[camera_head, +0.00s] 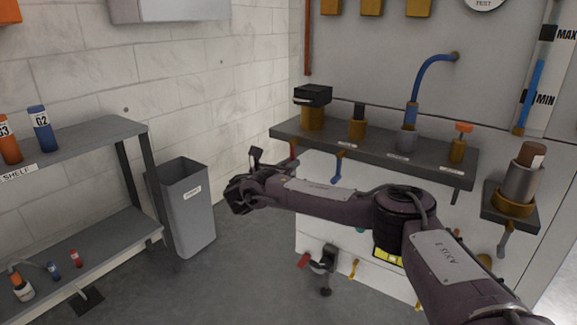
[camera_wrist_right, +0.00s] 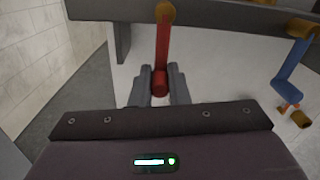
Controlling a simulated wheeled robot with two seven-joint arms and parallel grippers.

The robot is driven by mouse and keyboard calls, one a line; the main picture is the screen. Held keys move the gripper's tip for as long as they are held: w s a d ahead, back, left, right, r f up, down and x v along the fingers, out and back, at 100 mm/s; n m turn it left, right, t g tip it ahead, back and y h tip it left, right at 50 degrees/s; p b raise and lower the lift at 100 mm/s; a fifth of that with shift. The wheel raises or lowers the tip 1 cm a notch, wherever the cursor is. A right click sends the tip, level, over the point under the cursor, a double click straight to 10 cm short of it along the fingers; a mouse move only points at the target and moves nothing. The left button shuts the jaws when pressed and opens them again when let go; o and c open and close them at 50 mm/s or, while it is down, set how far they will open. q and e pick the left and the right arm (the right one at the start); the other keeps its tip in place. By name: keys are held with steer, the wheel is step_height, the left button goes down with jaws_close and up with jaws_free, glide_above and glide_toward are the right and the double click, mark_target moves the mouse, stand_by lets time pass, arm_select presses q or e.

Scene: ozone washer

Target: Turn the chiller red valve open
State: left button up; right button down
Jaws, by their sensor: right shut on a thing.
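The red valve handle (camera_head: 292,148) hangs below the left end of the grey wall shelf, and only a small part of it shows in the head view. In the right wrist view the red handle (camera_wrist_right: 163,45) hangs down from a brass pivot, its lower end between the fingers. My right gripper (camera_wrist_right: 161,88) is shut on that lower end. In the head view my right arm reaches across from the right, with the dark wrist left of the handle. My left gripper is not in view.
A blue valve handle (camera_head: 338,166) hangs right of the red one, under the same grey wall shelf (camera_head: 380,148). A grey bin (camera_head: 187,215) and a shelf rack (camera_head: 90,140) with bottles stand at left. A dark fitting with a red part (camera_head: 325,262) is low on the white front.

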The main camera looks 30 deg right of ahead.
steer(key=w+r+m, duration=0.1)
steer(key=r+m, duration=0.1)
steer(key=m, duration=0.4)
steer(key=w+a+r+m, duration=0.1)
steer(key=w+m, duration=0.1)
steer(key=m, duration=0.3)
steer(key=w+a+r+m, duration=0.1)
steer(key=w+r+m, duration=0.1)
steer(key=m, duration=0.4)
steer(key=shift+w+a+r+m+p, duration=0.15)
steer(key=shift+w+r+m+p, duration=0.15)
steer(key=shift+r+p, duration=0.1)
steer(key=shift+r+m, duration=0.1)
steer(key=shift+m, duration=0.2)
stand_by(0.3)
steer(key=c, duration=1.4)
jaws_free()
